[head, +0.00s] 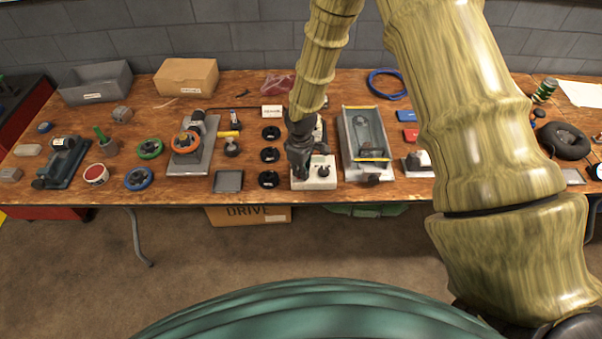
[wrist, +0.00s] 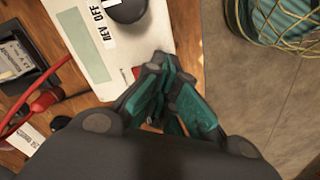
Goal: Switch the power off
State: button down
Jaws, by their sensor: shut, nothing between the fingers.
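A pale control box (head: 318,183) stands at the front middle of the bench in the head view, with a small dark knob (head: 323,171) on it. In the wrist view the same pale box (wrist: 84,45) carries a label reading "REV OFF" (wrist: 98,22) beside a dark round knob (wrist: 128,8), cut off by the top edge. My gripper (head: 298,172) is over the left part of the box and hides some of it. In the wrist view my gripper (wrist: 165,66) is shut and empty, its fingertips beside the box's edge. I cannot tell whether they touch it.
A grey tray unit (head: 388,178) stands right of the box. Black rings (head: 269,155) and a dark flat pad (head: 228,181) lie to the left. An orange-wheeled device (head: 186,141) is farther left. A red cable (wrist: 52,72) runs near the box in the wrist view.

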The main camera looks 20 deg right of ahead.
jog(key=shift+r+p, duration=2.3)
jog(key=shift+r, duration=1.15)
jog(key=s+a+f+m+y+b, duration=0.1)
jog(key=s+f+m+b, duration=0.2)
jog(key=s+f, duration=0.8)
jog(key=s+d+f+m+b, duration=0.1)
jog(key=s+f+m, duration=0.1)
jog(key=s, duration=0.6)
jog(key=s+d+f+m+b, duration=0.1)
jog(key=s+f, duration=0.3)
jog(key=s, duration=0.5)
jog(key=s+d+f+m+h+b, duration=0.1)
jog(key=s+d+f+m+b, duration=0.1)
jog(key=s, duration=0.6)
jog(key=shift+s+d+f+m, duration=0.2)
jog(key=shift+d+f+m, duration=0.05)
jog(key=shift+f+m, duration=0.35)
